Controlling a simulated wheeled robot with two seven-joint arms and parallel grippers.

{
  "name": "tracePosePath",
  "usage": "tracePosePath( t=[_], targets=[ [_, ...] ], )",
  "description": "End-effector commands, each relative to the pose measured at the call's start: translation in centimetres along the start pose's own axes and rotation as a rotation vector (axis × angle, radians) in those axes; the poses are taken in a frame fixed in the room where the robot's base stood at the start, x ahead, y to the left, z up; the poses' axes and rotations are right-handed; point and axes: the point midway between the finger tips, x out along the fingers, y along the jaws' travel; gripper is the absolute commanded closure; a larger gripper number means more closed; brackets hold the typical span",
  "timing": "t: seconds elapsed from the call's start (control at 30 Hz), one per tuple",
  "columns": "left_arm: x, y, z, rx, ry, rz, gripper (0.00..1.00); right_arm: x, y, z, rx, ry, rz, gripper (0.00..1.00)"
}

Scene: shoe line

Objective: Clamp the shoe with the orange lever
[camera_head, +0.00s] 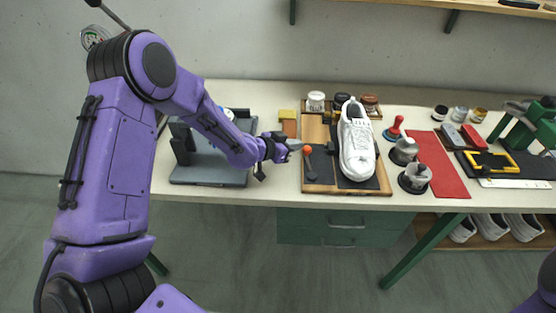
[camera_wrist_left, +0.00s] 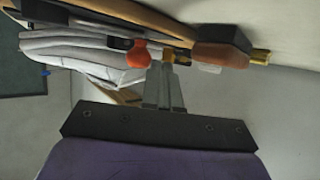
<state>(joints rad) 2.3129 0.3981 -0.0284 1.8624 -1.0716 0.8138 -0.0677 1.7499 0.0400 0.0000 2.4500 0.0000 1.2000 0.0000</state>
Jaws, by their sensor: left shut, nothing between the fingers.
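A white shoe (camera_head: 357,145) lies on the dark pad of a wooden clamp board (camera_head: 345,190), its toe toward the front of the table. To its left on the board stands a dark lever with an orange knob (camera_head: 307,150). My left gripper (camera_head: 297,145) is shut and empty, its fingertips just left of the knob. In the left wrist view the orange knob (camera_wrist_left: 138,55) shows beside the closed fingers (camera_wrist_left: 166,62), with the shoe (camera_wrist_left: 75,48) behind. Whether the fingers touch the knob I cannot tell. My right gripper is not in view.
Jars (camera_head: 316,101) stand behind the board. A dark grey fixture (camera_head: 208,177) sits to the left, partly hidden by my left arm. Grey weights with knobs (camera_head: 415,178), a red mat (camera_head: 440,172) and a green press (camera_head: 530,130) stand to the right.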

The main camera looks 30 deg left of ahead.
Motion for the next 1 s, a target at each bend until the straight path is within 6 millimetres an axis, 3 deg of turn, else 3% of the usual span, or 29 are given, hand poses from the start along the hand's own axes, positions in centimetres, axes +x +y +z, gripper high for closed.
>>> tracePosePath(
  t=[0.73,0.87,1.0],
  targets=[
    [0.2,0.1,-0.2,-0.001,0.0,0.0,1.0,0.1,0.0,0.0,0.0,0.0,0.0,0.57],
    [-1.4,0.0,-0.2,-0.001,0.001,-0.002,1.0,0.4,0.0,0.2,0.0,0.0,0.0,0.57],
    [-4.5,0.0,-0.2,-0.002,0.003,-0.002,1.0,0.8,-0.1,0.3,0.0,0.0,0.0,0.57]
  ],
)
